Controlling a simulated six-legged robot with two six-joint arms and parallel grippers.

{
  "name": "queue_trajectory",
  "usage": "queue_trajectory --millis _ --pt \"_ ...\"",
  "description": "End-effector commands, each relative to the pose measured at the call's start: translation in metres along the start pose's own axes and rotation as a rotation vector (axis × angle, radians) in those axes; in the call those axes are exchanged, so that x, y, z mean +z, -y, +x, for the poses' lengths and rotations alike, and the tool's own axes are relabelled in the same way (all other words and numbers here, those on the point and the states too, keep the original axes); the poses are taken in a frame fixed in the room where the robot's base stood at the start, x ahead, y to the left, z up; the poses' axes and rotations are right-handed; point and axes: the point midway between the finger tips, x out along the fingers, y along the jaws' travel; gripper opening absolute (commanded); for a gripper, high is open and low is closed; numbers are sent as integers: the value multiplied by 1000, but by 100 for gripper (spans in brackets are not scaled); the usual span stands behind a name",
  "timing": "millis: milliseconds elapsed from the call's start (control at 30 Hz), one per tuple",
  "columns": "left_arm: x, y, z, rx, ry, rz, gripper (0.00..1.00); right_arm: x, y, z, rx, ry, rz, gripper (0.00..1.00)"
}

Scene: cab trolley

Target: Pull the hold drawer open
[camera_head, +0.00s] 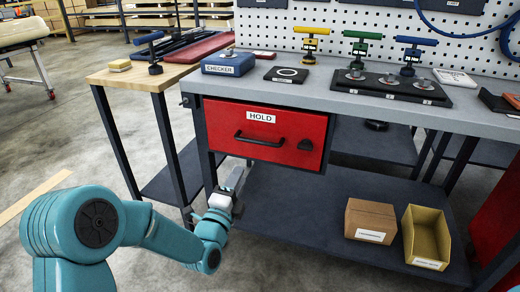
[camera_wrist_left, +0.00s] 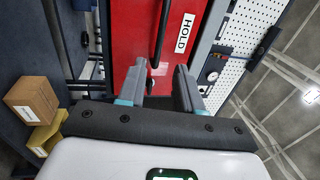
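The red hold drawer (camera_head: 285,125) sits under the grey workbench top and looks shut. It has a white HOLD label (camera_head: 261,117) and a black bar handle (camera_head: 258,141). A dark latch (camera_head: 305,145) is at its right. My left gripper (camera_head: 235,178) is below and left of the handle, apart from it. In the left wrist view, turned sideways, my left gripper (camera_wrist_left: 160,82) is open and empty, its fingers spread in front of the red drawer (camera_wrist_left: 130,35). The handle (camera_wrist_left: 162,25) lies beyond the fingertips, in line with the gap. My right gripper is not in view.
A lower shelf holds a cardboard box (camera_head: 370,219) and a yellow bin (camera_head: 425,240) at the right. A blue CHECKER box (camera_head: 228,64) and a black fixture plate (camera_head: 380,88) stand on the bench. A wooden side table (camera_head: 130,76) is at the left.

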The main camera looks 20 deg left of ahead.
Motion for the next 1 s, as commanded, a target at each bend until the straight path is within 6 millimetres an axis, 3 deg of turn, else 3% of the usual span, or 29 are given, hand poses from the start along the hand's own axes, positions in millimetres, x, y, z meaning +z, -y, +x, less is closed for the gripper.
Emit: queue_trajectory --millis 400,600,800,1000 --pt "-6 -1 98 -2 -4 -2 35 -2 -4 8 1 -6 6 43" --pt "-8 -1 133 0 -4 -3 35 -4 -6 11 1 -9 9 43" --pt "-8 -1 150 2 -5 -2 35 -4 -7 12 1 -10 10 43" --pt "-7 0 153 1 -4 -2 35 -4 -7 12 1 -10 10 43"
